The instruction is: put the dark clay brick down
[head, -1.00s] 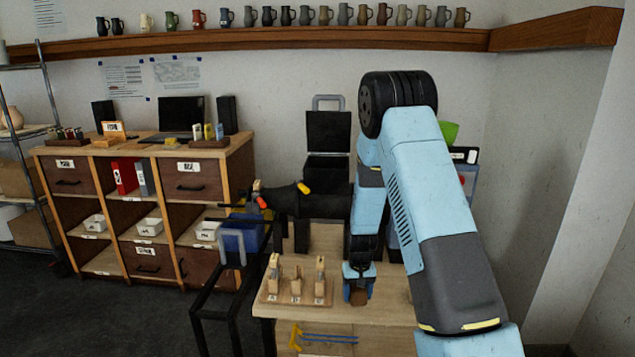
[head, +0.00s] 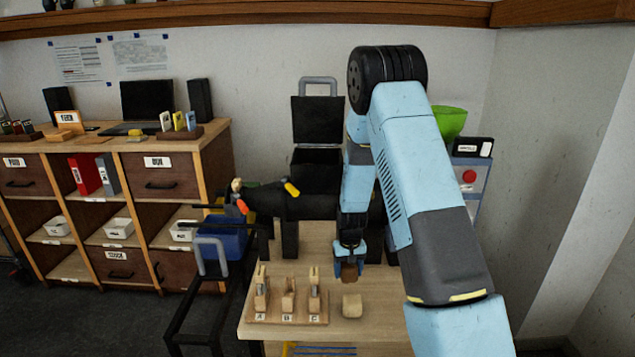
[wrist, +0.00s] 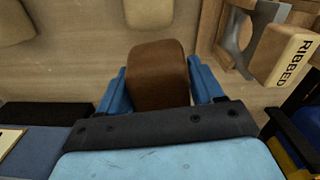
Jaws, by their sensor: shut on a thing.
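The dark clay brick (head: 349,273) is a brown block with rounded edges. My gripper (head: 348,262) holds it over the wooden table (head: 385,318), behind a pale block. In the wrist view the brick (wrist: 158,72) sits between the two blue fingers of my gripper (wrist: 160,88), which are shut on its sides. I cannot tell whether its underside touches the table. The pale block (head: 352,306) stands apart on the table, nearer the front edge; a pale block also shows at the top of the wrist view (wrist: 148,12).
A wooden stand (head: 288,319) with upright pieces marked A, B and C is left of the pale block. In the wrist view a piece labelled RIBBED (wrist: 284,55) is close at right. A black open case (head: 317,150) is behind. Table right of the pale block looks clear.

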